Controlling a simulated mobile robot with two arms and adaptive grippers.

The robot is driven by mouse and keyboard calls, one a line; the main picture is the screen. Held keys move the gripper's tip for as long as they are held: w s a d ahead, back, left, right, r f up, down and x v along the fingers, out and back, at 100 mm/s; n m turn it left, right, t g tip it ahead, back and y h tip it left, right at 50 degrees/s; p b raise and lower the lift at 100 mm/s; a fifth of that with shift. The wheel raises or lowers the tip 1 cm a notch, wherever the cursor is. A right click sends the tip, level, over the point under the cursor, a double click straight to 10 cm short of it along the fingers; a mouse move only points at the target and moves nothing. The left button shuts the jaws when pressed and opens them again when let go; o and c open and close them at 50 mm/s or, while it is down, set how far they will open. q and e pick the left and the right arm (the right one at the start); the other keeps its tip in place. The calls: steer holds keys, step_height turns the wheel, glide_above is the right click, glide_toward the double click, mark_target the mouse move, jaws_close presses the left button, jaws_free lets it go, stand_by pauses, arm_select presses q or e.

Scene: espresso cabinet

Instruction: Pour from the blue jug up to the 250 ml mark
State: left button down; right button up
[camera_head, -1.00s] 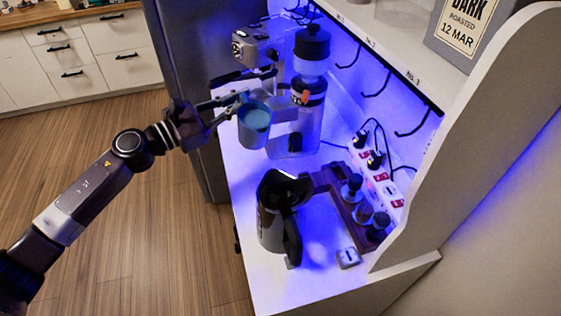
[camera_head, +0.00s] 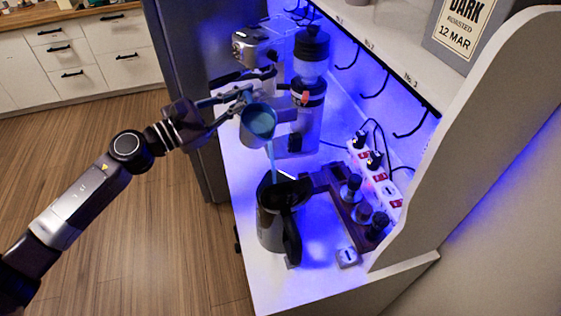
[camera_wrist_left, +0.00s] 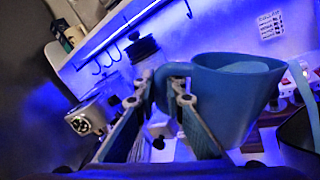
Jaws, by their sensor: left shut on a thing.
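The blue jug (camera_head: 258,122) is held in the air above the counter, tilted toward the camera and to the right. My left gripper (camera_head: 240,103) is shut on its handle; in the left wrist view the fingers (camera_wrist_left: 163,103) close on the handle and the jug (camera_wrist_left: 232,95) fills the right side. A thin pale-blue stream falls from its lip into the dark open top of a steel and black vessel (camera_head: 270,232) below. The liquid level in that vessel and any 250 ml mark cannot be made out. My right gripper is not in view.
A coffee grinder (camera_head: 312,85) and an espresso machine (camera_head: 252,48) stand behind the jug. A dark tamper rack (camera_head: 342,207), a small square scale or timer (camera_head: 347,257) and a power strip (camera_head: 378,178) are right of the vessel. The front counter (camera_head: 300,290) is clear.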

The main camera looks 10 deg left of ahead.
mark_target(251, 108)
arm_select(q)
steer(key=shift+s+d+r+m, duration=0.25)
steer(key=shift+s+r+m, duration=0.15)
steer(key=shift+r+m, duration=0.05)
steer(key=shift+s+d+r+m, duration=0.2)
steer(key=shift+s+r+m, duration=0.15)
steer(key=shift+r+m, duration=0.1)
steer(key=shift+h+p, duration=0.3)
steer(key=shift+s+d+r, duration=0.1)
steer(key=shift+s+r, duration=0.05)
steer(key=shift+s+d+r+m, duration=0.2)
steer(key=shift+s+r+m, duration=0.1)
steer(key=shift+m, duration=0.1)
steer(key=shift+r+m, duration=0.2)
steer(key=shift+m, duration=0.1)
steer(key=shift+s+d+r+m, duration=0.25)
steer(key=shift+s+m, duration=0.05)
steer(key=shift+s, duration=0.05)
steer(key=shift+r, duration=0.15)
